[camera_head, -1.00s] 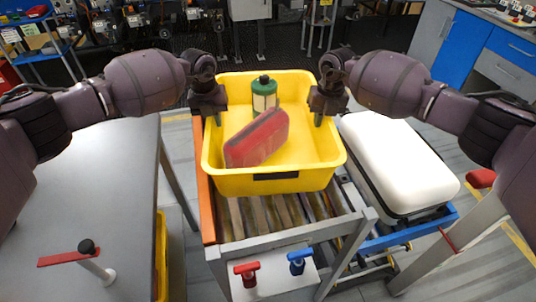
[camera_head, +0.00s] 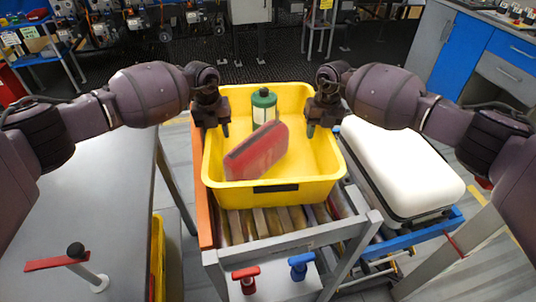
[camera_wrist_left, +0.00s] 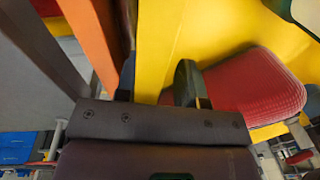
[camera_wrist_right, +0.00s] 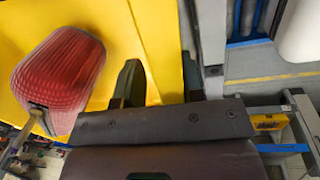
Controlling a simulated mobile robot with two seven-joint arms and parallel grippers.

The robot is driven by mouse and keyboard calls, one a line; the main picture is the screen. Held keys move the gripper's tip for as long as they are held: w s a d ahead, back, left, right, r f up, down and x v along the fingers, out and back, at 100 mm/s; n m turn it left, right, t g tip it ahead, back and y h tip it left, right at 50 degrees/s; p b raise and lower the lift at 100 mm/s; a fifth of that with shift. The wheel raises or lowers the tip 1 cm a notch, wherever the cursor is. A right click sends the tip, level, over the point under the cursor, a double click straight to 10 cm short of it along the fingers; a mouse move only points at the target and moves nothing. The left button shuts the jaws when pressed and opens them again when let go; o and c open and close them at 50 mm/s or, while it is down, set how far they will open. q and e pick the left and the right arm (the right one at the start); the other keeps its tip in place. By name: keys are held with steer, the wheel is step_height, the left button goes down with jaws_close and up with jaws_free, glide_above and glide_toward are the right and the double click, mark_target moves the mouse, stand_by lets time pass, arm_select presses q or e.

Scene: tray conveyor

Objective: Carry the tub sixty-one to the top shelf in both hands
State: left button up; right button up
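The yellow tub (camera_head: 325,190) sits on the roller conveyor, with a dark, unreadable label on its front wall. It holds a red case (camera_head: 257,152) and a green-capped canister (camera_head: 264,104). My left gripper (camera_head: 222,126) is at the tub's left rim. In the left wrist view its fingers (camera_wrist_left: 156,82) stand apart, with the yellow wall (camera_wrist_left: 152,40) between them. My right gripper (camera_head: 313,128) is at the right rim. In the right wrist view its fingers (camera_wrist_right: 162,84) also stand apart around the yellow wall (camera_wrist_right: 160,40). Contact with the wall cannot be told.
A white case (camera_head: 400,165) lies on a blue-framed stand right of the conveyor. A grey table (camera_head: 90,200) with a red lever is at the left. The conveyor's front bar (camera_head: 300,240) and red and blue handles are nearest me. An orange rail (camera_head: 201,190) runs along the tub's left.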

arm_select(q)
steer(key=shift+a, duration=0.2)
arm_select(e)
steer(key=shift+d, duration=0.2)
arm_select(q)
steer(key=o, duration=0.8)
steer(key=shift+a, duration=0.1)
arm_select(e)
steer(key=shift+d, duration=0.1)
arm_select(q)
steer(key=r, duration=0.8)
steer(key=a+r, duration=0.1)
steer(key=r, duration=0.3)
steer(key=shift+w, duration=0.15)
arm_select(e)
steer(key=o, duration=0.8)
steer(key=r, duration=0.8)
steer(key=d+r, duration=0.1)
steer(key=r, duration=0.3)
steer(key=shift+w+d, duration=0.1)
steer(key=shift+w, duration=0.15)
